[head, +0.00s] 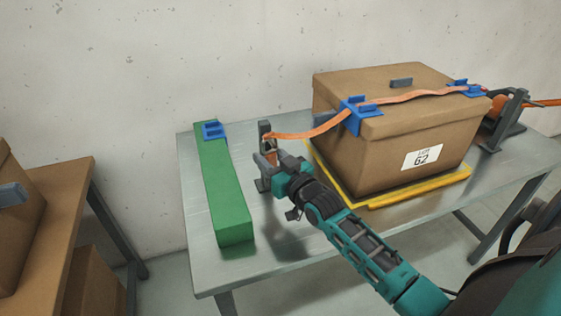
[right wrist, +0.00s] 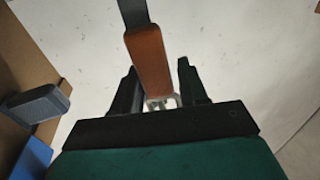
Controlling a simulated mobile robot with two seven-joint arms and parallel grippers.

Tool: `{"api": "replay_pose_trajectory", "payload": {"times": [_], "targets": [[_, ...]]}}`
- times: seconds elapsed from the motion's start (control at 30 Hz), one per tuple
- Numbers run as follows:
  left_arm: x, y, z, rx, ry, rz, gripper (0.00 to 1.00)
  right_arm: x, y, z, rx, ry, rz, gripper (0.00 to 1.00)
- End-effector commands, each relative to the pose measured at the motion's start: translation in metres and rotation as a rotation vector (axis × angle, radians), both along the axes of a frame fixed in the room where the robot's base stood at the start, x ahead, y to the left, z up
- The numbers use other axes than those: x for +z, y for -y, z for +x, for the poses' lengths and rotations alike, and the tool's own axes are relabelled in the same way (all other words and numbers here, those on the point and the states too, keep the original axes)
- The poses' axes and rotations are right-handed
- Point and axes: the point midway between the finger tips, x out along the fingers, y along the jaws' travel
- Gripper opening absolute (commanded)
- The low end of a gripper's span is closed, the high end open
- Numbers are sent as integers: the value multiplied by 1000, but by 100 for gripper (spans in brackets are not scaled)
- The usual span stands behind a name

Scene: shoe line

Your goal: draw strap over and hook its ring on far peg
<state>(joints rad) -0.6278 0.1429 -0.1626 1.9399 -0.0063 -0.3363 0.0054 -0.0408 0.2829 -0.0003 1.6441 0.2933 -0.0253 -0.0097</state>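The orange strap (head: 420,94) runs from the ratchet at the right, over the brown box (head: 343,91) and through two blue corner guards (head: 358,114). It then slopes down left to the grey peg post (head: 264,131) on the table. A small pale metal ring (right wrist: 160,102) shows between my fingers in the right wrist view; whether it sits around the peg I cannot tell. My right gripper (head: 268,158) is beside the post. Its fingers stand apart in the wrist view, with an orange-brown piece (right wrist: 150,62) between them and a gap at the right finger. My left gripper is out of view.
The box rests on a yellow pallet (head: 415,193) on the metal table (head: 300,262). A green bar (head: 221,185) with a blue guard (head: 212,130) lies left of the post. The ratchet stand (head: 507,122) is at the right. Another table (head: 62,188) with a box is far left.

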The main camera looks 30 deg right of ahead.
Motion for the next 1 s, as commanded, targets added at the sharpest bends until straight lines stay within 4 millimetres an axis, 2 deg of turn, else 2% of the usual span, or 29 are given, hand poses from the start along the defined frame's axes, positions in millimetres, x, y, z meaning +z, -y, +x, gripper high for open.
{"api": "replay_pose_trajectory", "payload": {"times": [0.03, 0.17, 0.5, 0.7, 0.83, 1.0], "targets": [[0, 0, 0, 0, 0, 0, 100, -1, 7, 1, -12, -9, 0, 66], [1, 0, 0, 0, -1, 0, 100, -2, 8, -15, -13, -10, -1, 66], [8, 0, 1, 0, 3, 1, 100, 1, 4, -81, -7, 0, -3, 66], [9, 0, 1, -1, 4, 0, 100, 3, 3, -115, -6, 7, -4, 66], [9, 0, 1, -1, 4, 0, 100, 3, 3, -129, -5, 11, -4, 66], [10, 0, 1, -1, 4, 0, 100, 4, 3, -137, -5, 14, -5, 66]]}}
